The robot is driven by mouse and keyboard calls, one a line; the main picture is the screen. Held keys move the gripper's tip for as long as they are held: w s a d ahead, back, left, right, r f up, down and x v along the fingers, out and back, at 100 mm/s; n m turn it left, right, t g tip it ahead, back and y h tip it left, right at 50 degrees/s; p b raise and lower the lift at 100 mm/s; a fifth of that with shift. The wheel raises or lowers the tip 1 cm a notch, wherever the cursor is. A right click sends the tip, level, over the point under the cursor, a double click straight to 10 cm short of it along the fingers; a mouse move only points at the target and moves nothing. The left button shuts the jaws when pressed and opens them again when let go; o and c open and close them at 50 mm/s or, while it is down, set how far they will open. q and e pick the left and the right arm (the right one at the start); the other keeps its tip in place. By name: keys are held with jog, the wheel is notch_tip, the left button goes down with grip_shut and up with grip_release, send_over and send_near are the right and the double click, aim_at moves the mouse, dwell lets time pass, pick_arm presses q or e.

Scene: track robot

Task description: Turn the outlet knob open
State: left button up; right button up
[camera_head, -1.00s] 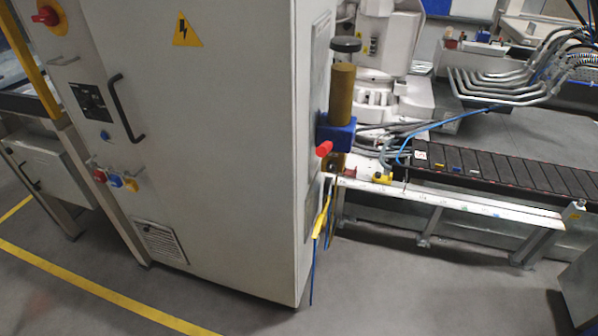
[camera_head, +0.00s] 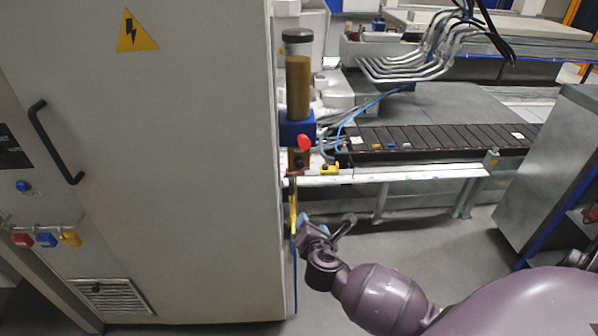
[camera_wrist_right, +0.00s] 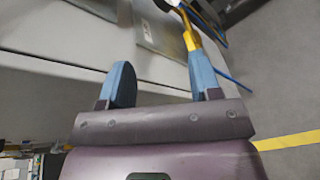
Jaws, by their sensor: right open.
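A red knob (camera_head: 304,142) sits on the front of a unit at the cabinet's right edge; no label shows whether it is the outlet knob. The unit has a brown cylinder (camera_head: 298,85) with a dark cap above a blue block (camera_head: 290,128), and a brass-coloured block (camera_head: 299,160) below. My right gripper (camera_head: 322,222) is below the knob and apart from it, beside a hanging yellow piece (camera_head: 293,205). In the right wrist view its blue-padded fingers (camera_wrist_right: 162,80) stand apart with nothing between them; the yellow piece (camera_wrist_right: 190,35) is just beyond the right finger. My left gripper is out of view.
The large grey cabinet (camera_head: 180,190) fills the left. A white rail (camera_head: 400,174) and a dark roller conveyor (camera_head: 440,138) run behind my right arm. A grey cabinet (camera_head: 545,165) stands at the right. Some floor (camera_head: 430,240) is clear between.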

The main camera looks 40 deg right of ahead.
aim_at(300, 166)
jog(key=w+d+r+n+h+b, duration=0.1)
jog(key=w+d+r, duration=0.1)
jog(key=w, duration=0.2)
jog(key=w+d+r+n+t+h, duration=0.1)
jog(key=w+d+n, duration=0.1)
jog(key=w, duration=0.3)
jog(key=w+d+r+n+t+h+b, duration=0.1)
jog(key=w+d+r, duration=0.1)
jog(key=w, duration=0.3)
jog(key=shift+d+r+b, duration=0.1)
jog(key=shift+r+b, duration=0.25)
jog(key=shift+w+d, duration=0.4)
jog(key=shift+w, duration=0.15)
jog(key=shift+w+d+r, duration=0.1)
jog(key=shift+w+r, duration=0.05)
jog(key=shift+w, duration=0.05)
jog(key=shift+c, duration=0.5)
jog(key=c, duration=0.8)
jog(key=shift+c, duration=0.2)
